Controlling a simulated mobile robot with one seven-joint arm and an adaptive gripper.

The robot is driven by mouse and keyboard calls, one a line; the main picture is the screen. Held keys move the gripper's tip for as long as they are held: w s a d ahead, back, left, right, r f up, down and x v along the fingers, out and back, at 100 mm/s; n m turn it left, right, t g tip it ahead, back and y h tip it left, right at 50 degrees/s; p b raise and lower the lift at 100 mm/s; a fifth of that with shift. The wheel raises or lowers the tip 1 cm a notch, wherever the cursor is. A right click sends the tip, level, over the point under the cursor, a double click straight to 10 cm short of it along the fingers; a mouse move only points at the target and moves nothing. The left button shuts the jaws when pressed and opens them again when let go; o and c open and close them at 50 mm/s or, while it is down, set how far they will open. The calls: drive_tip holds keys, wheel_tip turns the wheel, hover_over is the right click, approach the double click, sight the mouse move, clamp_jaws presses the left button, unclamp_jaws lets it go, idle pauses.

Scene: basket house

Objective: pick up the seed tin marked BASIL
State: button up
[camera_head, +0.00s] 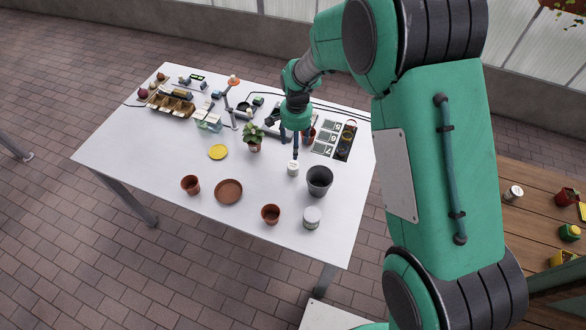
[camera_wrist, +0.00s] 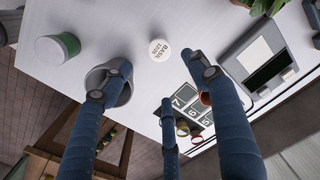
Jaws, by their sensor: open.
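In the head view the small white tin (camera_head: 293,169) stands on the white table, left of a dark grey pot. My gripper (camera_head: 296,145) is above the table, with its fingers pointing down close to the tin. In the wrist view my gripper (camera_wrist: 157,75) has its fingers spread and nothing between them. The tin shows beyond the fingertips, and I see no contact.
The grey pot (camera_head: 319,181) is close beside the tin; a green-and-white tin (camera_head: 312,217) stands nearer the front. A potted plant (camera_head: 254,138), terracotta pots (camera_head: 270,214) and a numbered panel (camera_head: 324,139) are around. The table's front left (camera_head: 150,160) is clear.

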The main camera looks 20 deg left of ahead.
sight(293, 164)
drive_tip(key=shift+a+f, duration=0.15)
drive_tip(key=shift+f, duration=0.1)
drive_tip(key=shift+f, duration=0.1)
drive_tip(key=shift+a+f+b, duration=0.1)
drive_tip(key=shift+f+b, duration=0.2)
drive_tip(key=shift+f, duration=3.9)
drive_tip(key=shift+f, duration=2.6)
drive_tip(key=c, duration=1.3)
